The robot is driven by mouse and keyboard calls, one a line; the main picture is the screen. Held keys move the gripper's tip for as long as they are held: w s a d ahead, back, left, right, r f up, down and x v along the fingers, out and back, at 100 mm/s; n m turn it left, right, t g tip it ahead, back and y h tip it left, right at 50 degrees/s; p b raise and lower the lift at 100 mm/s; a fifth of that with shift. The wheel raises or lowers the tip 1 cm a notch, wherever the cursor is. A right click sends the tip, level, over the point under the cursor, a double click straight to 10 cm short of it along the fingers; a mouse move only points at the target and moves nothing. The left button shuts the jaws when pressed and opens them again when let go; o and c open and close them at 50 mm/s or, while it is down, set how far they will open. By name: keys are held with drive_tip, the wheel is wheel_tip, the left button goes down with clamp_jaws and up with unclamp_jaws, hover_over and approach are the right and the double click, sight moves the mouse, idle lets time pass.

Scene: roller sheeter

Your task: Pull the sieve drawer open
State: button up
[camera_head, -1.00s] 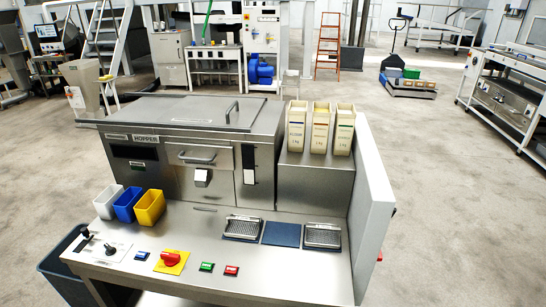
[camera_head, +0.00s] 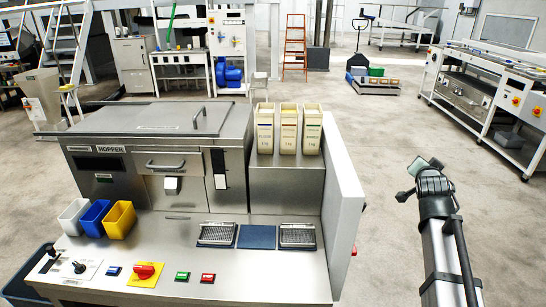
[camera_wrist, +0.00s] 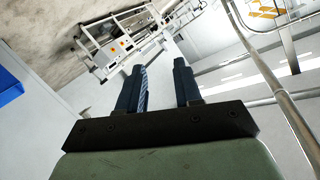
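A steel drawer front with a bar handle (camera_head: 165,167), which looks like the sieve drawer, is in the front of the hopper machine (camera_head: 120,165). It looks closed, flush with the machine's front. My gripper (camera_head: 425,165) is raised at the right of the head view, beyond the machine's right side panel and well apart from the drawer. In the wrist view, the two dark fingers (camera_wrist: 158,78) stand apart with nothing between them. The wrist view does not show the drawer.
A tall grey side panel (camera_head: 343,185) stands between my gripper and the drawer. White, blue and yellow bins (camera_head: 119,220) stand on the left of the worktop. Two mesh trays (camera_head: 297,235) and a blue pad lie on the right. Three labelled boxes (camera_head: 288,130) stand on the steel block.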

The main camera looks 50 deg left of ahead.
drive_tip(key=s+a+r+n+t+y, duration=0.15)
drive_tip(key=s+a+r, duration=0.25)
drive_tip(key=a+r, duration=0.65)
drive_tip(key=s+a+r+n+g+y, duration=0.1)
drive_tip(key=s+a+n+y, duration=0.1)
drive_tip(key=s+a+n, duration=0.35)
drive_tip(key=n+g+y, duration=0.2)
drive_tip(key=n+g, duration=0.2)
drive_tip(key=n, duration=1.7)
approach(163, 168)
drive_tip(key=shift+t+h, duration=0.25)
drive_tip(key=x, duration=1)
drive_tip(key=shift+w+a, duration=0.1)
drive_tip(key=shift+a, duration=0.25)
